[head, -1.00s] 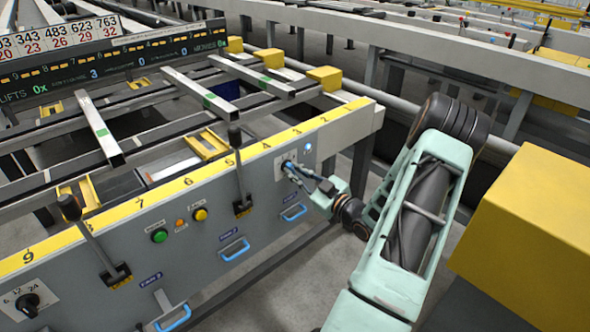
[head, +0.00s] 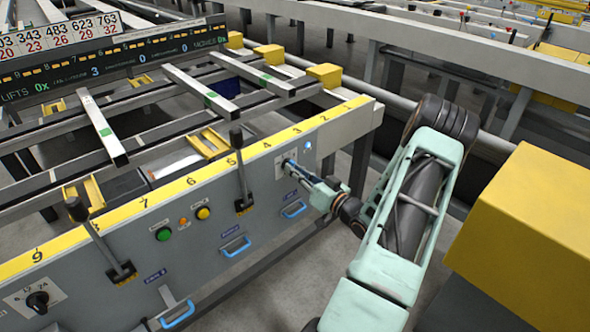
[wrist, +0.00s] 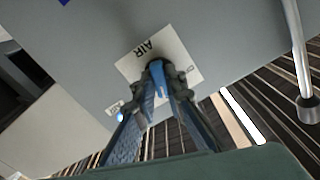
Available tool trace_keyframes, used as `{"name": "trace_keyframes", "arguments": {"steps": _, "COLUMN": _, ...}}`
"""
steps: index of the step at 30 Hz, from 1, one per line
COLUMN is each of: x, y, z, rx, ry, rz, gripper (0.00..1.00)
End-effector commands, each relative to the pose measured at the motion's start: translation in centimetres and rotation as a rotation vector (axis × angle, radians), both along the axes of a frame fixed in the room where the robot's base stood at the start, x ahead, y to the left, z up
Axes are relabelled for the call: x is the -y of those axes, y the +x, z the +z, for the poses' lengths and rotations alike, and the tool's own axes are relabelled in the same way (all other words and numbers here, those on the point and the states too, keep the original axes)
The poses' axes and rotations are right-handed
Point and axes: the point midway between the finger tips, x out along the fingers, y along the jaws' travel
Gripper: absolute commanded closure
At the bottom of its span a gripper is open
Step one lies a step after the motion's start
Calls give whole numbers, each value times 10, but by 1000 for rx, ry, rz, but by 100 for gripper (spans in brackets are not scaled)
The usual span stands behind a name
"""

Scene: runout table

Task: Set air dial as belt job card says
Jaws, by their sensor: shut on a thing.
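The air dial's white plate (wrist: 137,52), marked AIR, shows in the wrist view on the grey panel. My gripper (wrist: 157,82) is shut at the middle of this plate, on the dial, whose knob is mostly hidden behind the fingers. In the head view my gripper (head: 293,167) meets the front panel below the yellow numbered strip, near its right end. The dial's setting cannot be read. The belt job card cannot be picked out for certain; a lit board (head: 110,62) with figures stands at the back left.
A second dial (head: 37,302), marked 6, 12, 24, is at the lower left. Two levers (head: 240,175) stick up from the panel. Green (head: 164,234) and yellow (head: 203,213) buttons sit between them. Blue handles (head: 236,246) line the lower panel. A yellow box (head: 530,230) stands at right.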

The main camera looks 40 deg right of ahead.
Motion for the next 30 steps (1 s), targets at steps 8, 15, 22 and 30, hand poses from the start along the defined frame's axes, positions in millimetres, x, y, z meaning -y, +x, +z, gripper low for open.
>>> {"name": "trace_keyframes", "arguments": {"steps": 8, "x": 0, "y": -1, "z": -2, "rx": -5, "ry": 20, "rz": -1, "gripper": 100}}
{"name": "trace_keyframes", "arguments": {"steps": 15, "x": 0, "y": -1, "z": -2, "rx": -6, "ry": 19, "rz": -1, "gripper": 100}}
{"name": "trace_keyframes", "arguments": {"steps": 22, "x": 0, "y": -1, "z": -1, "rx": -4, "ry": 18, "rz": 0, "gripper": 72}}
{"name": "trace_keyframes", "arguments": {"steps": 30, "x": 1, "y": -4, "z": -1, "rx": -3, "ry": 17, "rz": -1, "gripper": 72}}
